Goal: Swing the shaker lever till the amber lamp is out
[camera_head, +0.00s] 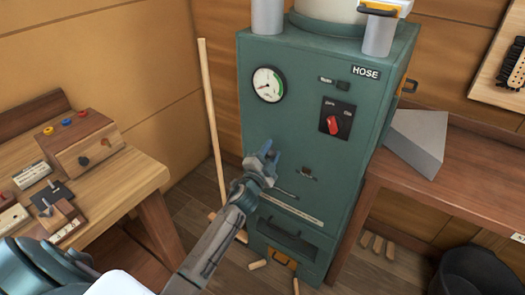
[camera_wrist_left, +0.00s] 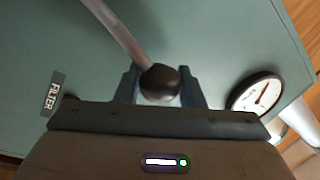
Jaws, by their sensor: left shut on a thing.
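The shaker lever is a pale metal rod (camera_wrist_left: 118,30) with a round black knob (camera_wrist_left: 160,82), seen in the left wrist view. My left gripper (camera_head: 266,160) is at the front of the tall green cabinet (camera_head: 290,125). In the left wrist view its fingers (camera_wrist_left: 160,90) stand on both sides of the knob, shut on it. In the head view the knob is hidden by the gripper. I cannot make out a lit amber lamp in either view. My right gripper is not in view.
The cabinet carries a round gauge (camera_head: 267,84), a red rotary switch (camera_head: 332,124) and a low drawer (camera_head: 290,238). A wooden bench (camera_head: 140,178) stands at the left and a pole (camera_head: 212,125) leans between. A dark bucket (camera_head: 473,272) stands at the lower right.

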